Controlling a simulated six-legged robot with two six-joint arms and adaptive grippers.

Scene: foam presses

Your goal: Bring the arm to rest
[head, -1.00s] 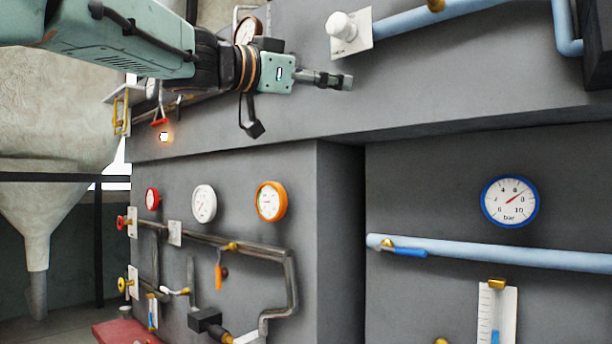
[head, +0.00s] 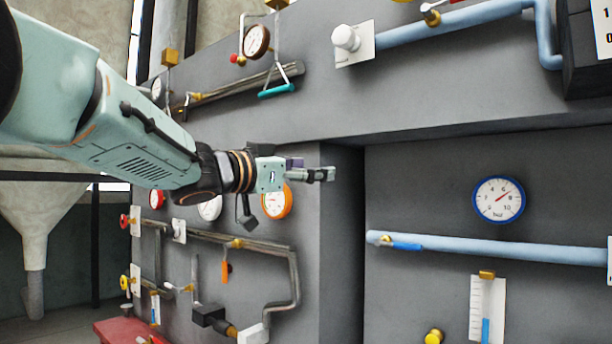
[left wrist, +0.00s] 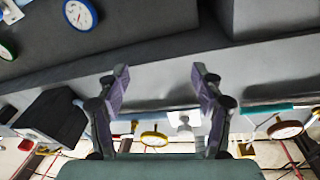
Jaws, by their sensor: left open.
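My left arm (head: 140,130) comes in from the left in the head view. My left gripper (head: 318,174) is held in the air in front of the grey press wall, partly covering the orange-rimmed gauge (head: 276,203). The left wrist view shows its two fingers (left wrist: 158,92) spread apart with nothing between them. My right gripper is in neither view.
The grey press wall (head: 335,240) carries pipes and gauges. A blue-rimmed gauge (head: 499,200) and a light blue pipe (head: 540,256) are on the right. A white knob (head: 346,38) is above. A teal-handled lever (head: 277,90) hangs above the arm. A pale hopper (head: 38,225) stands left.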

